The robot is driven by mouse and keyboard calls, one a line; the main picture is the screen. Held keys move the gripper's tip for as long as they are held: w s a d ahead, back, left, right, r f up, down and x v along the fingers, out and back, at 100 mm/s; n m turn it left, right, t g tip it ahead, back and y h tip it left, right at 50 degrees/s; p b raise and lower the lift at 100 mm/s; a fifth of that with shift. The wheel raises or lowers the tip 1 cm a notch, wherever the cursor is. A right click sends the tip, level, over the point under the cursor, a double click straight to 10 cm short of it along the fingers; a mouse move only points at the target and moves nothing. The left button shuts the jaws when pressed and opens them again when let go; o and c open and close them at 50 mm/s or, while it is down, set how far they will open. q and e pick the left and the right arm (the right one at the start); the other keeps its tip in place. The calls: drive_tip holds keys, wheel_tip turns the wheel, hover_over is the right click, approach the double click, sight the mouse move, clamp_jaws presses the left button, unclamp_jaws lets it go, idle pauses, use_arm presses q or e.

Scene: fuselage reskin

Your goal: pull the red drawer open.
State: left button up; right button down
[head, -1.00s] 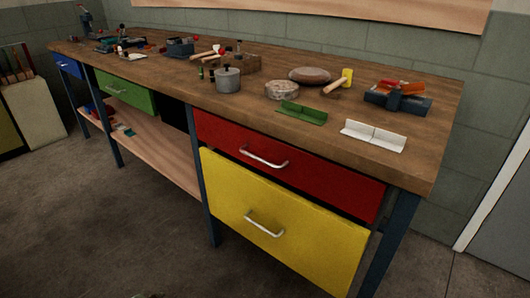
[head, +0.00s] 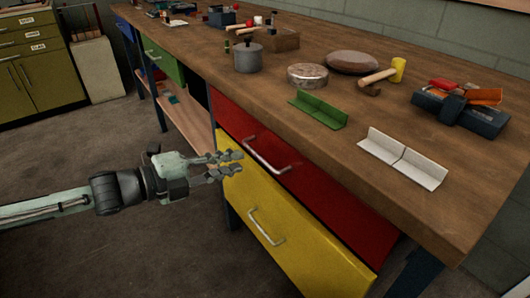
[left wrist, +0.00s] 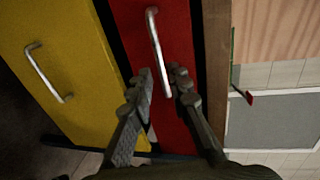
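The red drawer (head: 330,195) sits under the right part of the workbench and looks shut. Its silver bar handle (head: 266,155) is on the front face. My left gripper (head: 238,163) is just left of the handle in the head view, in front of the drawers, and holds nothing. In the left wrist view its two fingers (left wrist: 161,73) are apart. The lower end of the handle (left wrist: 157,50) shows between them, over the red drawer (left wrist: 178,30). I see no clear contact. My right gripper is not in view.
The yellow drawer (head: 310,240), with its own handle (head: 267,226), is directly below. The wooden worktop (head: 240,90) overhangs above and carries a pot (head: 248,58), a green angle piece (head: 318,111) and a white one (head: 402,158). The floor in front is open.

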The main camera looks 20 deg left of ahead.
sight(258, 154)
use_arm(q)
drive_tip(key=shift+x, duration=0.75)
drive_tip(key=x, duration=0.4)
drive_tip(key=shift+w+d+p, duration=0.15)
drive_tip(key=shift+w+p, duration=0.15)
drive_tip(key=shift+w, duration=0.05)
drive_tip(key=shift+w+d+f, duration=0.15)
drive_tip(key=shift+w+d, duration=0.2)
drive_tip(key=shift+w, duration=0.05)
drive_tip(key=shift+w+d, duration=0.1)
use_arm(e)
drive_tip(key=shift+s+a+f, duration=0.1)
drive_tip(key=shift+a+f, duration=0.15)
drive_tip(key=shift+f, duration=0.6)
use_arm(q)
clamp_jaws()
drive_tip(key=shift+f, duration=0.1)
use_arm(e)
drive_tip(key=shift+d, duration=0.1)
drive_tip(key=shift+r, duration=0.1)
